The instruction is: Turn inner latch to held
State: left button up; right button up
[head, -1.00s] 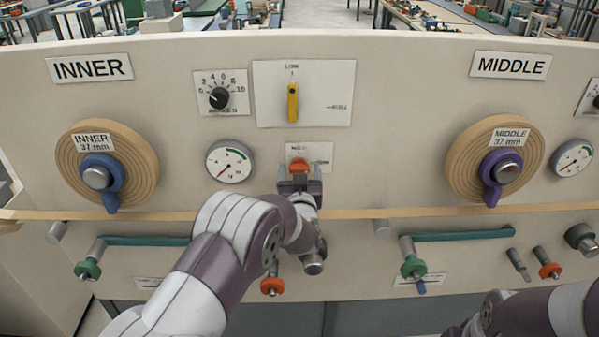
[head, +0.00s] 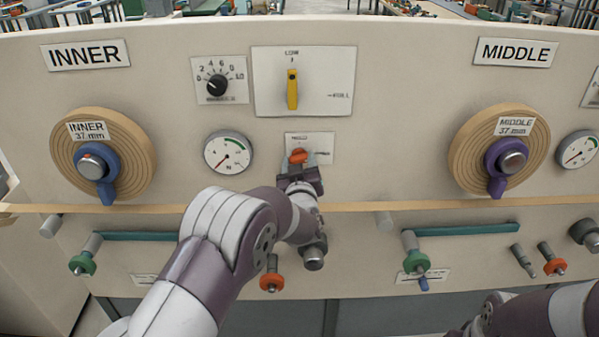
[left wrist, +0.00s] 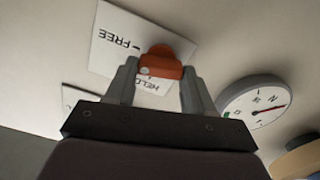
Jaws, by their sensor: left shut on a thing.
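The inner latch is a small orange knob (head: 298,157) on a white plate (head: 322,141) below the yellow selector. My left gripper (head: 298,166) has its fingers on both sides of the knob and is shut on it. In the left wrist view the orange knob (left wrist: 165,60) sits between the two grey fingertips (left wrist: 160,78). The plate there reads FREE and HELD upside down. A white dot on the knob's lower-left end lies between the two words, close to HELD, which is partly covered. My right gripper is not in view.
The inner roll (head: 140,155) with a blue hub is at left, the middle roll (head: 460,155) at right. A gauge (head: 228,153) is just left of the latch. The yellow selector (head: 292,90) stands upright at LOW. Green and orange knobs project below the tan strip.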

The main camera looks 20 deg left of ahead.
pick_arm(q)
jog(key=shift+a+f+n+b, duration=0.1)
jog(key=shift+f+n+b, duration=0.05)
jog(key=shift+n+b, duration=4)
jog(key=shift+a+f+n+b, duration=0.1)
jog(key=shift+f+n+b, duration=0.05)
jog(key=shift+n+b, duration=3.95)
jog(key=shift+d+m+b, duration=0.1)
jog(key=shift+m+b, duration=0.55)
jog(key=shift+b, duration=0.15)
jog(key=o, duration=1)
jog(key=shift+o, duration=0.2)
jog(key=shift+s+r, duration=0.1)
jog(key=v, duration=1.2)
jog(key=shift+s, duration=0.3)
